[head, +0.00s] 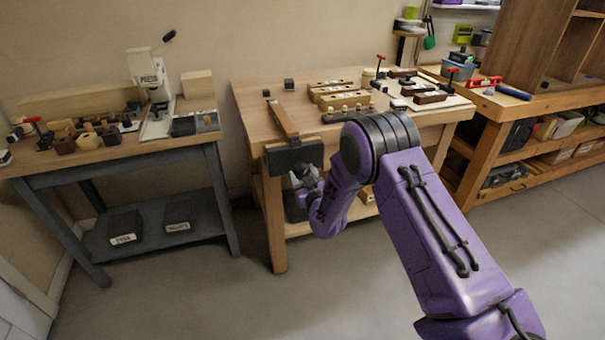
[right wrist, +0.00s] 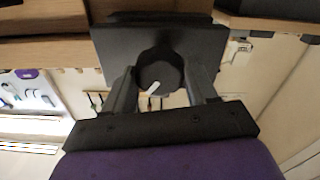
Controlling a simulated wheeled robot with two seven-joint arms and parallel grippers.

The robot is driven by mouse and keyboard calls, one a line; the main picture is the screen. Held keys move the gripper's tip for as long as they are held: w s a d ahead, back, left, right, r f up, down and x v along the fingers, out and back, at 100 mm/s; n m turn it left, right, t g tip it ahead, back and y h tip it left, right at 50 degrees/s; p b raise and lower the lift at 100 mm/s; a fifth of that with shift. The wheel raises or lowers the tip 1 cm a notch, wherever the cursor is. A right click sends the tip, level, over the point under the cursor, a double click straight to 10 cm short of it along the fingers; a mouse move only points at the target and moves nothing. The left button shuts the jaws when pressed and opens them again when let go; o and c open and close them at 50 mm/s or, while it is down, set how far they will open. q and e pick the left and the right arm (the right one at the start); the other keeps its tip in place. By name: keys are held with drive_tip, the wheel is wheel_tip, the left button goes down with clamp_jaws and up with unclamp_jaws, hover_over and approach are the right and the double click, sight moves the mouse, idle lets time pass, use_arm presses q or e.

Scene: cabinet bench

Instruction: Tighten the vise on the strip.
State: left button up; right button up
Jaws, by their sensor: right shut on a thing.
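The vise (head: 290,155) is a dark block on the front left corner of the middle bench. The strip (head: 283,120) is a long brown wooden piece on the bench top, its near end at the vise. In the right wrist view the vise (right wrist: 205,45) shows as a dark plate with a round black knob (right wrist: 158,72) that has a white mark. My right gripper (head: 304,178) is in front of the vise. In the right wrist view its fingers (right wrist: 160,85) stand on both sides of the knob, shut on it. My left gripper is out of view.
A left bench (head: 95,155) carries small tools and a white press (head: 148,75). A wooden shelf unit (head: 545,40) stands at the right. The floor in front is clear.

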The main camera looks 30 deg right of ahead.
drive_tip(key=m, duration=0.6)
drive_tip(key=shift+d+f+m, duration=0.1)
drive_tip(key=shift+m, duration=0.2)
drive_tip(key=shift+w+m, duration=0.1)
drive_tip(key=shift+m, duration=0.8)
drive_tip(key=m, duration=0.2)
drive_tip(key=shift+m+b, duration=0.4)
drive_tip(key=shift+m, duration=0.6)
drive_tip(key=o, duration=0.9)
